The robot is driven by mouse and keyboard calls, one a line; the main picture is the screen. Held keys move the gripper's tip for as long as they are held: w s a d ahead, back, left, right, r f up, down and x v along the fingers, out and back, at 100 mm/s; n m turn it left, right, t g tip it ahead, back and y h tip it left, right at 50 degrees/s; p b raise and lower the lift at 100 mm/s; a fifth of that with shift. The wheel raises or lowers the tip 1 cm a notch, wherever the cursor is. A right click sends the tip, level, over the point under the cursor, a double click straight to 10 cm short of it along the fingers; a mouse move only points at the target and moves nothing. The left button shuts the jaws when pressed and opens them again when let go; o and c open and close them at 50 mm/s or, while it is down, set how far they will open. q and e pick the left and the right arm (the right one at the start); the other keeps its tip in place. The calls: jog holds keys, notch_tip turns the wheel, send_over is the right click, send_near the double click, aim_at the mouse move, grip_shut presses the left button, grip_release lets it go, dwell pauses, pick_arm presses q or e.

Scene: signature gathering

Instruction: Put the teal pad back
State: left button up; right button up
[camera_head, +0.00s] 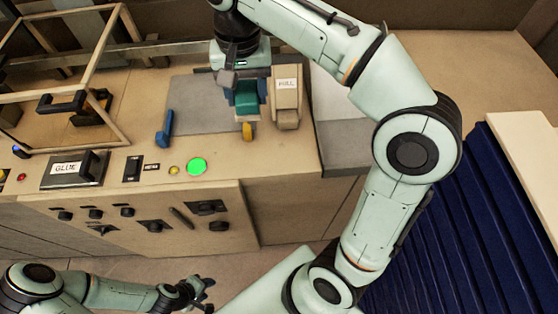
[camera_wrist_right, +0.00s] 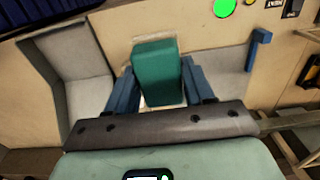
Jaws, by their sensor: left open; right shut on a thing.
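The teal pad (camera_head: 246,102) is between the blue fingers of my right gripper (camera_head: 246,96), over the grey plate (camera_head: 195,105) on the machine top. In the right wrist view the teal pad (camera_wrist_right: 157,70) fills the gap between the fingers of my right gripper (camera_wrist_right: 160,78), which is shut on it. I cannot tell whether the pad touches the surface under it. My left gripper (camera_head: 203,294) is open, low in the head view, in front of the machine and away from the pad.
A beige block labelled PULL (camera_head: 287,97) stands just right of the pad. A blue handle (camera_head: 165,128) stands left of it. A lit green button (camera_head: 197,167) and a GLUE panel (camera_head: 73,169) are at the front. A wooden frame (camera_head: 95,65) rises at left. Dark blue slats (camera_head: 480,220) are at right.

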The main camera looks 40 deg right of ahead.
jog(key=shift+s+a+r, duration=0.1)
jog(key=shift+s+r, duration=0.15)
jog(key=shift+s, duration=0.25)
jog(key=shift+s+f, duration=0.2)
notch_tip(320, 180, down, 15)
jog(key=b, duration=0.2)
jog(key=shift+r+b, duration=0.1)
jog(key=shift+b, duration=0.2)
jog(key=shift+w+f, duration=0.1)
jog(key=shift+f, duration=0.15)
pick_arm(q)
jog(key=s+f, duration=0.4)
jog(key=shift+s+d+f+g+b, duration=0.15)
jog(key=shift+s+d+g+b, duration=0.15)
jog(key=shift+s, duration=0.1)
pick_arm(e)
jog(key=shift+f, duration=2.1)
pick_arm(q)
jog(key=shift+f, duration=0.1)
pick_arm(e)
jog(key=shift+f, duration=0.1)
